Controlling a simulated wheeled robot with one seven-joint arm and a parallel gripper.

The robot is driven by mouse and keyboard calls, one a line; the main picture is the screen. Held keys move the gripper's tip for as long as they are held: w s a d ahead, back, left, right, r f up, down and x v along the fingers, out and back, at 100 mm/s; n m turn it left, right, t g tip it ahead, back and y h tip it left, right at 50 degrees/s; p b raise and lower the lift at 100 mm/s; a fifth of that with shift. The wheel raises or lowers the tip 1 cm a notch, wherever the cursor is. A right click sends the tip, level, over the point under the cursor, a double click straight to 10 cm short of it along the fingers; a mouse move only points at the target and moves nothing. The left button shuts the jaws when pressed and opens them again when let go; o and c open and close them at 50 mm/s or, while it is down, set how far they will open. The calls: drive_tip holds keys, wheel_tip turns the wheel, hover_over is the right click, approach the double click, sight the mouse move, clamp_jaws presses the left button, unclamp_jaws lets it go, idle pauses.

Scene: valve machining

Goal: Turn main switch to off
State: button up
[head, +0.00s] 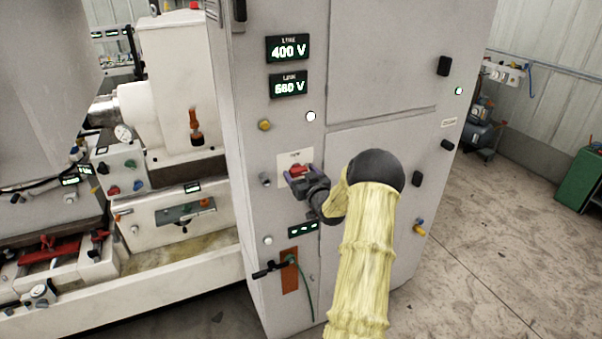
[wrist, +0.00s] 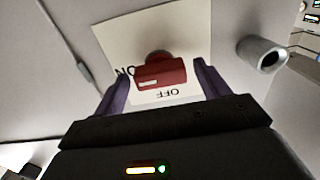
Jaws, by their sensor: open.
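The main switch (head: 298,170) is a red rotary handle on a white plate, on the front of the grey cabinet. In the wrist view the red handle (wrist: 160,72) is large, with the plate's letters "ON" to its left and "OFF" below it, upside down. My gripper (head: 297,177) is at the switch in the head view. In the wrist view its two purple fingers (wrist: 154,88) stand open on either side of the red handle, with small gaps visible. The gripper partly covers the switch in the head view.
A round metal knob (wrist: 263,55) sticks out right beside the plate in the wrist view. The cabinet (head: 350,60) carries displays reading 400 V (head: 288,48) and 560 V (head: 289,86). Below the switch are a small display (head: 303,228) and a black lever (head: 268,270).

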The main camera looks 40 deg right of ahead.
drive_tip(key=shift+w, duration=0.1)
drive_tip(key=shift+c, duration=0.4)
drive_tip(key=c, duration=0.9)
drive_tip(key=shift+f, duration=0.1)
